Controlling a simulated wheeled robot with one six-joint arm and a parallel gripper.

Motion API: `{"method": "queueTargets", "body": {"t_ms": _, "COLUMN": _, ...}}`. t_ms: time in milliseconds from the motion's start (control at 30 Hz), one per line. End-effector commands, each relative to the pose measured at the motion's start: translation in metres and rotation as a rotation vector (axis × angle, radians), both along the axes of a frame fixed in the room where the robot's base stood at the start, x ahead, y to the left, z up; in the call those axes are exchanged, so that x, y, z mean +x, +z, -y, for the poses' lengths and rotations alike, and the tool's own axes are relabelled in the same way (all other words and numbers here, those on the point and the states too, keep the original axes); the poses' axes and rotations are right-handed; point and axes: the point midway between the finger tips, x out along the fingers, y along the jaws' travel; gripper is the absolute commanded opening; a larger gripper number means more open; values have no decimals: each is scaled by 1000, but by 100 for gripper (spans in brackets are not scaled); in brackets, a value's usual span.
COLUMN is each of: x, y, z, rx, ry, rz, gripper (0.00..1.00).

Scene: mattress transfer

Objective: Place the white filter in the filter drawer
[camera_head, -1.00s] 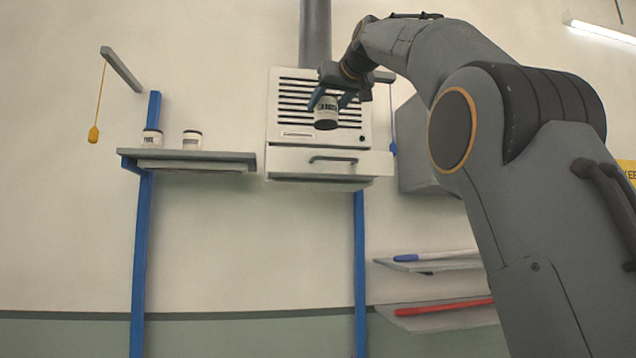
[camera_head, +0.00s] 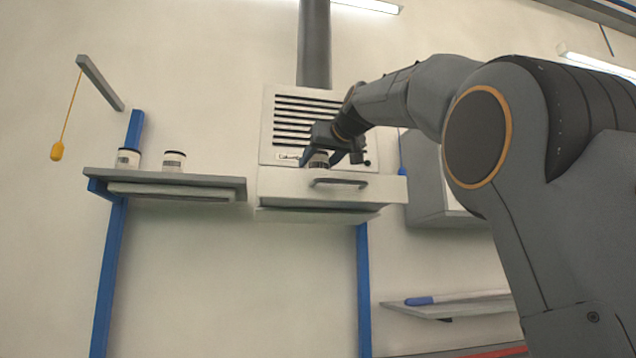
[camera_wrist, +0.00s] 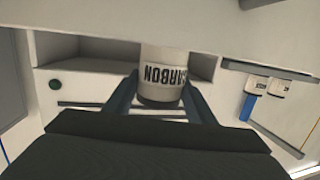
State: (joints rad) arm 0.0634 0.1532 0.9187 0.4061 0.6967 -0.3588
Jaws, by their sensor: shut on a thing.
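My gripper (camera_wrist: 163,105) is shut on a white cylindrical filter marked CARBON (camera_wrist: 163,72), which hangs between the two fingers. In the head view the held filter (camera_head: 318,160) is small and partly covered by my fingers. It is just above or behind the top edge of the filter drawer's front (camera_head: 285,186), below the vent slats. The drawer front has a dark handle (camera_head: 338,183). In the wrist view a pale recess (camera_wrist: 95,55) shows behind the filter. I cannot tell whether the filter touches the drawer.
The vented cabinet (camera_head: 268,125) stands above the drawer, with a grey duct on top. A grey shelf (camera_head: 215,187) at left holds two white canisters (camera_head: 128,158) (camera_head: 174,161). A yellow pull cord hangs further left. A grey box (camera_head: 430,190) is at right.

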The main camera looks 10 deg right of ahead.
Motion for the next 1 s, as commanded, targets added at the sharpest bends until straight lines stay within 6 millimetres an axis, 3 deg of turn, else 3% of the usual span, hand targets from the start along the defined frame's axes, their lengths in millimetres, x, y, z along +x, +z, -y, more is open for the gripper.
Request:
{"method": "queueTargets", "body": {"t_ms": 500, "x": -1, "y": -42, "z": 0, "rx": 1, "ry": 0, "rz": 1, "gripper": 25}}
{"method": "queueTargets", "body": {"t_ms": 900, "x": 0, "y": -46, "z": 0, "rx": 1, "ry": 0, "rz": 2, "gripper": 25}}
{"method": "queueTargets", "body": {"t_ms": 933, "x": 0, "y": -47, "z": 0, "rx": 1, "ry": 0, "rz": 1, "gripper": 52}}
{"method": "queueTargets", "body": {"t_ms": 1000, "x": 0, "y": -46, "z": 0, "rx": 1, "ry": 0, "rz": 1, "gripper": 64}}
